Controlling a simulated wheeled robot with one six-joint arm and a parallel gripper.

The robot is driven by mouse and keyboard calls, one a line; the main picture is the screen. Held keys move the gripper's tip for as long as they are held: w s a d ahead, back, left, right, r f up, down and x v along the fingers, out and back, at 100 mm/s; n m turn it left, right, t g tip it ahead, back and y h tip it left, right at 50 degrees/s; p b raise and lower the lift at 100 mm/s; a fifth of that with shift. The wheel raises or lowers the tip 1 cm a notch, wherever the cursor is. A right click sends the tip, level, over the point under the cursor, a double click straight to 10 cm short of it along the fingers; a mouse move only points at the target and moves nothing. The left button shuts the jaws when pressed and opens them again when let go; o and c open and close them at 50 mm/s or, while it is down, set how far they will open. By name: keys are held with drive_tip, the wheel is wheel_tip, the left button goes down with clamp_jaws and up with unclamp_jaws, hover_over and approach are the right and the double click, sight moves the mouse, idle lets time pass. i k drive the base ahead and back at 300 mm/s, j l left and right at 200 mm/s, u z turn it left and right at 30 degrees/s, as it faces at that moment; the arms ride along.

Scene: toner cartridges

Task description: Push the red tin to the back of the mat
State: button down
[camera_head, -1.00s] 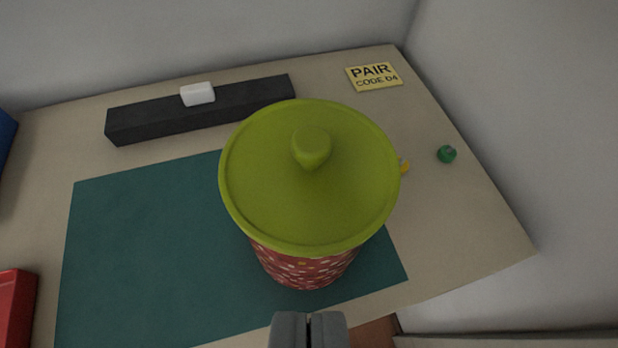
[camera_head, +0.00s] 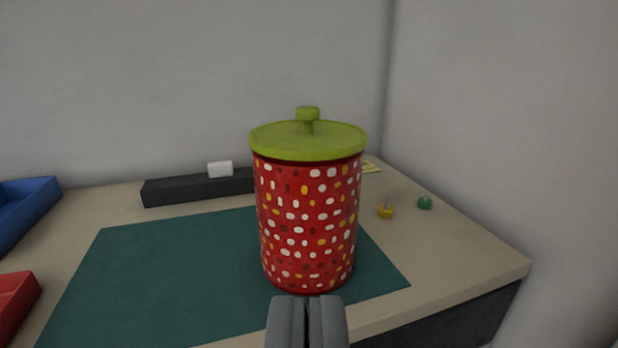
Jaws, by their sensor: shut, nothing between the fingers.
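The red tin (camera_head: 308,225) has white and yellow spots and a green lid (camera_head: 308,141) with a knob. It stands upright on the front right part of the dark green mat (camera_head: 150,280). My gripper (camera_head: 307,302) is shut and empty, low in front of the tin and in line with it. I cannot tell whether the fingertips touch the tin. The tin hides part of the mat's back right area.
A black bar (camera_head: 195,188) with a white block (camera_head: 220,169) on it lies behind the mat. A yellow piece (camera_head: 386,211) and a green piece (camera_head: 425,203) lie to the right. A blue tray (camera_head: 28,205) and a red tray (camera_head: 15,300) stand at the left.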

sight(308, 211)
drive_tip(key=k+j+z, duration=0.3)
drive_tip(key=j, duration=0.2)
drive_tip(key=k+j+z, duration=0.3)
drive_tip(key=k+j, duration=0.05)
drive_tip(key=j, duration=0.05)
